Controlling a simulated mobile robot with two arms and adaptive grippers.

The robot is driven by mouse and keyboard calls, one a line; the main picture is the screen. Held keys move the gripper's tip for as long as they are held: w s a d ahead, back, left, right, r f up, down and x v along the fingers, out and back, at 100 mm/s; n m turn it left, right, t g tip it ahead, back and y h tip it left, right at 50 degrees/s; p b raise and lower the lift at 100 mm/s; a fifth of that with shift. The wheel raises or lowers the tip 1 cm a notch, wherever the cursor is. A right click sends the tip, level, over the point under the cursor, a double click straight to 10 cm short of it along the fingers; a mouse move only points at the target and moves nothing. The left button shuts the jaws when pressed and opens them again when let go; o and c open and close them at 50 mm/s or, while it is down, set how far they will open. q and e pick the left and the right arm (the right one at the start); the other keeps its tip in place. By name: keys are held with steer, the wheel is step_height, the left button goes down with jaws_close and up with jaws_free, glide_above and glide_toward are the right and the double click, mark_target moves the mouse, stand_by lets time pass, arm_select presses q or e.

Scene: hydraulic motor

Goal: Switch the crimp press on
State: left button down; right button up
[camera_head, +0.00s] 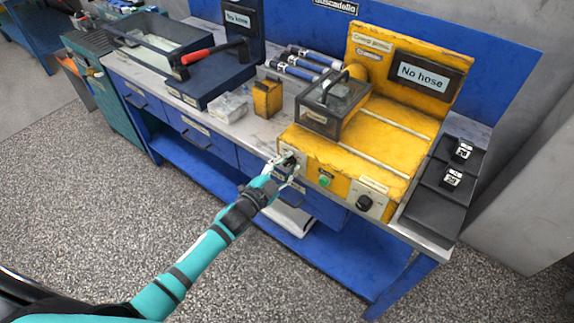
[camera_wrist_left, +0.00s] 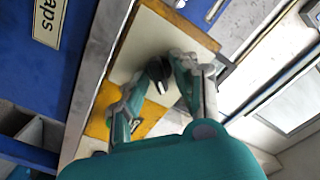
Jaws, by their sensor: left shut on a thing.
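The yellow crimp press (camera_head: 390,120) stands on the right part of the workbench, with a dark display reading "No hose" (camera_head: 423,77). Its front face carries a green button (camera_head: 324,181) and a black knob (camera_head: 364,203) on a pale plate. My left gripper (camera_head: 288,163) is at the left end of that front face. In the left wrist view my left gripper (camera_wrist_left: 158,88) is shut on a dark knob (camera_wrist_left: 157,72) on a pale plate. The fingers partly cover this knob, and its setting cannot be read. My right gripper is not in view.
A dark glass-lidded box (camera_head: 335,103) sits on the press. A small yellow block (camera_head: 267,98), a red-handled tool (camera_head: 205,55) and several dark cylinders (camera_head: 300,66) lie to the left. A black tray (camera_head: 440,190) with two labelled pieces is at the right. The floor in front is clear.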

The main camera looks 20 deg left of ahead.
arm_select(q)
steer(key=shift+f+m, duration=0.1)
steer(key=shift+m, duration=0.3)
steer(key=c, duration=1.3)
jaws_free()
steer(key=shift+c, duration=0.2)
steer(key=v, duration=1.2)
